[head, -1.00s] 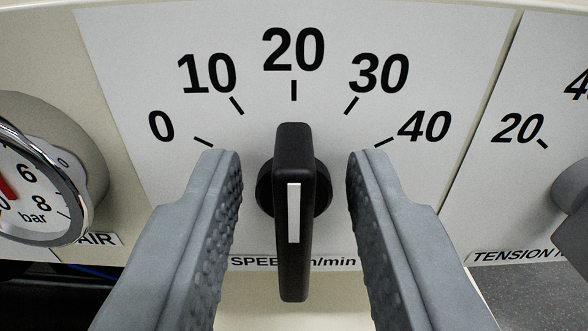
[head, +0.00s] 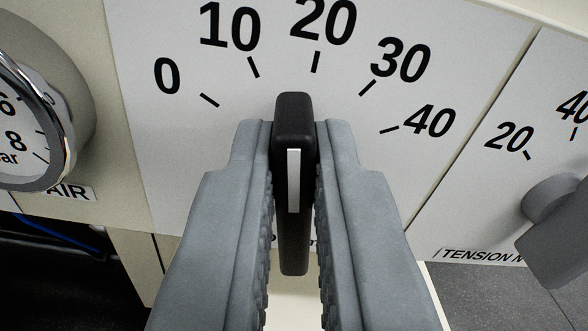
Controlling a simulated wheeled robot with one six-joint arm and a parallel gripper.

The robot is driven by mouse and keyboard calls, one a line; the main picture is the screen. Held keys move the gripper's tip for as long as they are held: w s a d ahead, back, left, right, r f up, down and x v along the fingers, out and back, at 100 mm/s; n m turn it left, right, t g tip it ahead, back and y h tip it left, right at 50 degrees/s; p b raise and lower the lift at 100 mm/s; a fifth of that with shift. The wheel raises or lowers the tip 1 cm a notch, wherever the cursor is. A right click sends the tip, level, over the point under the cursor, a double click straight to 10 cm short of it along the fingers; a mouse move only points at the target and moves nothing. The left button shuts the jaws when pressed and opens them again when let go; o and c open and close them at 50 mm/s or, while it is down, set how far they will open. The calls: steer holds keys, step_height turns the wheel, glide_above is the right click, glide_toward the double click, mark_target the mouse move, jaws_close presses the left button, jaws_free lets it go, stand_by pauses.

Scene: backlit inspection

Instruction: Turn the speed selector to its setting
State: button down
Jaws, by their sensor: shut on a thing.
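The speed selector (head: 293,250) is a black bar-shaped knob with a white line down its front face. It stands in front of a white scale plate (head: 190,140) marked 0, 10, 20, 30 and 40. Its top end points between the 10 tick and the 20 tick, somewhat closer to 20. My gripper (head: 294,150) has its two grey fingers closed on the left and right sides of the knob. The fingers hide the knob's round base and most of the speed label below.
A round AIR pressure gauge (head: 60,165) sticks out at the left. A grey tension knob (head: 555,205) with its own scale is at the right. A dark opening with a blue cable (head: 55,238) lies at lower left, and grey floor shows at lower right.

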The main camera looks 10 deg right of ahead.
steer(key=shift+a+f+n, duration=0.15)
steer(key=shift+a+n, duration=0.05)
steer(key=shift+n, duration=1.45)
steer(key=shift+a+f+n, duration=0.1)
steer(key=shift+a+n, duration=0.05)
steer(key=shift+n, duration=1.45)
steer(key=shift+a+f+n, duration=0.15)
steer(key=shift+a+n, duration=0.05)
steer(key=shift+n, duration=1.45)
steer(key=c, duration=1.5)
jaws_free()
steer(key=shift+s, duration=0.1)
steer(key=s, duration=1.7)
steer(key=shift+s, duration=0.1)
